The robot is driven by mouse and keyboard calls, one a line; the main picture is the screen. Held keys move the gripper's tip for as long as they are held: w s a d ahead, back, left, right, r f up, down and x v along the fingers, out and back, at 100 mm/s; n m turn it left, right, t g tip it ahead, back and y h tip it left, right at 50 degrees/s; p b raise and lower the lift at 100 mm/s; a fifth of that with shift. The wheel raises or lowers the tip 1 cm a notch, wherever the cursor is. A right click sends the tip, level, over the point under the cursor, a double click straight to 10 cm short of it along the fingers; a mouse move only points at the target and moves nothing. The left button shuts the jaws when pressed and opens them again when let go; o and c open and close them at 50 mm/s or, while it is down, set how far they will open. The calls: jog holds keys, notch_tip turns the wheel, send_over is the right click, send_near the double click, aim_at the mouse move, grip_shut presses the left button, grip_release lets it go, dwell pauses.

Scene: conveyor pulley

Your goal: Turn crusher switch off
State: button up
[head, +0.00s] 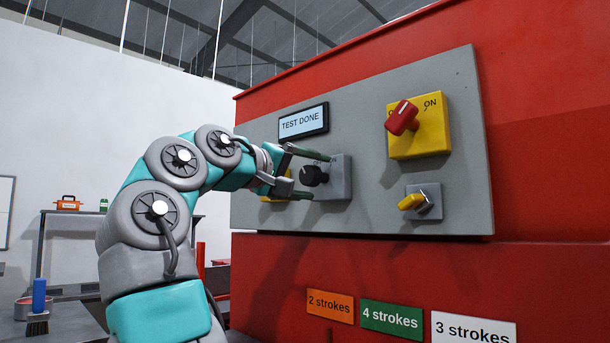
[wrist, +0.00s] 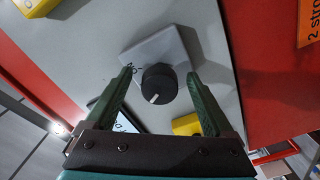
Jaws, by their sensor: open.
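A black rotary knob (head: 313,175) with a white pointer line sits on a grey plate (head: 341,178) on the control panel. In the wrist view the knob (wrist: 159,82) lies between my fingers. My gripper (head: 321,177) is open, its green fingers reaching to either side of the knob; a gap shows on each side in the wrist view (wrist: 160,74). A red switch handle (head: 402,118) on a yellow plate (head: 420,142) marked "ON" is at the upper right; its other label is partly hidden. No crusher label is readable.
The grey panel (head: 368,208) is on a red machine (head: 535,180). It carries a "TEST DONE" display (head: 303,121) and a yellow key-like switch (head: 412,201). A yellow part (head: 272,203) is partly hidden behind my gripper. Stroke labels (head: 391,317) are below.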

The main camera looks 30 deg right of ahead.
aim_at(307, 175)
jog(key=shift+o, duration=0.7)
jog(key=shift+v, duration=3.2)
jog(key=shift+s+a, duration=0.1)
jog(key=shift+a, duration=0.2)
